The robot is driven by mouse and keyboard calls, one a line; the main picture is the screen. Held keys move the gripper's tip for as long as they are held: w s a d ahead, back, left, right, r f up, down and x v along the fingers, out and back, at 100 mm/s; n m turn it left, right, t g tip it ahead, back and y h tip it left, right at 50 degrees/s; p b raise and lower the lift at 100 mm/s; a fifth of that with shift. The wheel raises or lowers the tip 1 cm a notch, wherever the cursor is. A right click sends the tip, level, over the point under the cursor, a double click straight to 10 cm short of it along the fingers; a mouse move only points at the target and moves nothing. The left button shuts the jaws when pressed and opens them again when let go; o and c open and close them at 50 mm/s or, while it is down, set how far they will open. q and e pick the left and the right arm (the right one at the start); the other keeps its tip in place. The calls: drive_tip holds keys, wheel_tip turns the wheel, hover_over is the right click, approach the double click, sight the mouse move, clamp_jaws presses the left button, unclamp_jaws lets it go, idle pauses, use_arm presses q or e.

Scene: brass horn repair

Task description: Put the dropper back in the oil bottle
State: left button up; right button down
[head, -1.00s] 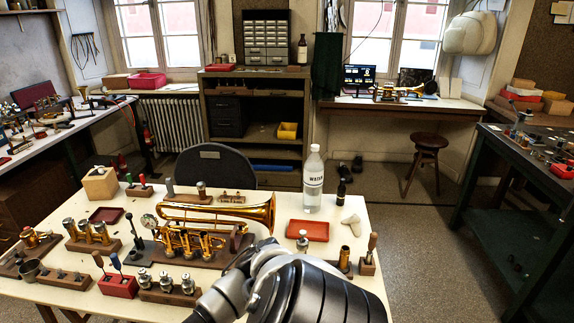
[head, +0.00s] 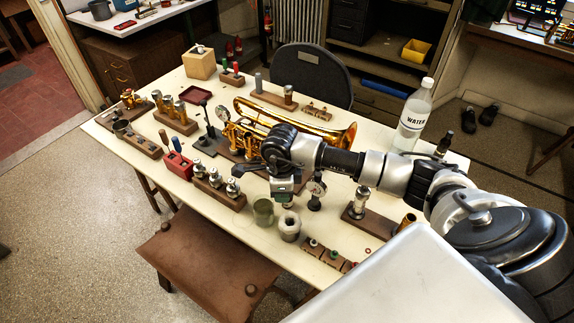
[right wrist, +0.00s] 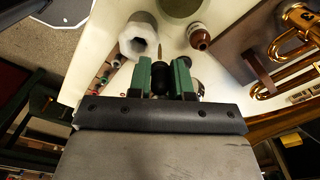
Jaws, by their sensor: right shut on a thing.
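My right gripper (head: 283,197) reaches over the white table in front of the brass horn (head: 300,130). In the right wrist view its green fingers (right wrist: 162,76) are shut on the black bulb of the dropper (right wrist: 160,82). The dropper's thin stem points away from the gripper, toward the top of that view. A small brown bottle with a pale band (right wrist: 199,37), which looks like the oil bottle, stands ahead and to the right of the dropper, apart from it. In the head view my right gripper seems to hide this bottle. My left gripper is out of view.
A white roll (head: 288,227) and a green cup (head: 263,211) stand close to my right gripper. A water bottle (head: 413,118) and a dark bottle (head: 443,145) stand at the table's right. A brown stool (head: 205,262) is in front.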

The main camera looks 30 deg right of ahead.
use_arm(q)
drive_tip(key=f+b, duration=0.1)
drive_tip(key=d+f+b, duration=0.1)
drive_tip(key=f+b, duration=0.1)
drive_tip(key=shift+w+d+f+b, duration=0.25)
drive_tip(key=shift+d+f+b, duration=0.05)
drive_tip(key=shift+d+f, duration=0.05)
use_arm(e)
drive_tip(key=w+d+f+m, duration=0.2)
drive_tip(key=w+d+m, duration=0.3)
drive_tip(key=m, duration=0.9)
drive_tip(key=shift+w+d, duration=0.15)
drive_tip(key=shift+w, duration=0.05)
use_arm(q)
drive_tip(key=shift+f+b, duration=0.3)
use_arm(e)
drive_tip(key=shift+f, duration=0.25)
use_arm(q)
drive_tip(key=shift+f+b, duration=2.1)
use_arm(e)
drive_tip(key=shift+f, duration=2.7)
drive_tip(key=c, duration=1)
unclamp_jaws()
drive_tip(key=shift+o, duration=0.2)
